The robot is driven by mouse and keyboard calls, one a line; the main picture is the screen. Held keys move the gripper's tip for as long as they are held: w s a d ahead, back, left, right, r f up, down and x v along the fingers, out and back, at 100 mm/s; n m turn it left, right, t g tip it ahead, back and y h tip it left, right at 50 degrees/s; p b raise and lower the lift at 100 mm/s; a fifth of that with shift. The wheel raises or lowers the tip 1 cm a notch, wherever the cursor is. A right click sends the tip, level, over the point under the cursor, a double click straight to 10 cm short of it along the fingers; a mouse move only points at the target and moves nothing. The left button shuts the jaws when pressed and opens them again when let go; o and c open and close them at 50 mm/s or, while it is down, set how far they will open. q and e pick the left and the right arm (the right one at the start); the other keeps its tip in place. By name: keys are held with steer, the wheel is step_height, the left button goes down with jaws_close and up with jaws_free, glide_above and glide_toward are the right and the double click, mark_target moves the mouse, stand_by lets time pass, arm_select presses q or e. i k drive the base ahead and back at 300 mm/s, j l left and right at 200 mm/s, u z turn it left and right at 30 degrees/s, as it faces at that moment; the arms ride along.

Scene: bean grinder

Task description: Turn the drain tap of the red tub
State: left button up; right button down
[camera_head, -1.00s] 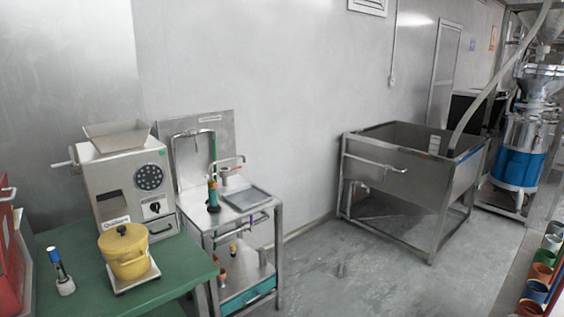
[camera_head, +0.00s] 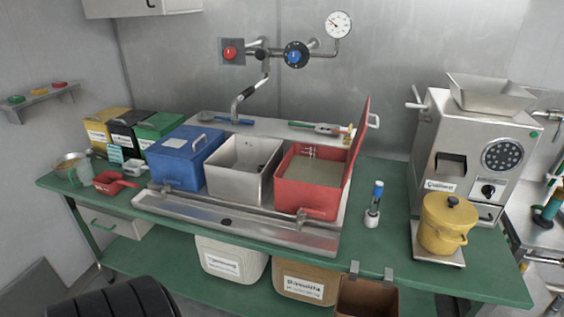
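The red tub (camera_head: 306,195) stands at the right end of a row of three tubs on the green table. Its red lid (camera_head: 360,138) is raised on the right side, and the tub holds something grey-beige. A small metal fitting (camera_head: 308,214), apparently its drain tap, sits low on its front; its handle position is too small to tell. A dark ribbed part, perhaps mine, shows at the bottom left. Neither of my grippers is in view.
A metal drain tray (camera_head: 180,211) runs along the front of the tubs. The blue tub (camera_head: 180,160) is closed and the middle steel tub (camera_head: 240,170) is open. A grinder (camera_head: 470,150) and yellow pot (camera_head: 445,222) stand right. Bins (camera_head: 303,283) are below.

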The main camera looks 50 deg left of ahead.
mark_target(302, 210)
steer(key=i+j+u, duration=0.15)
steer(key=j, duration=0.3)
steer(key=i+j+u, duration=0.1)
steer(key=j, duration=0.3)
steer(key=i+j+u, duration=0.15)
steer(key=j, duration=0.25)
steer(key=i+j+u, duration=0.15)
steer(key=i+j, duration=0.1)
steer(key=j, duration=0.1)
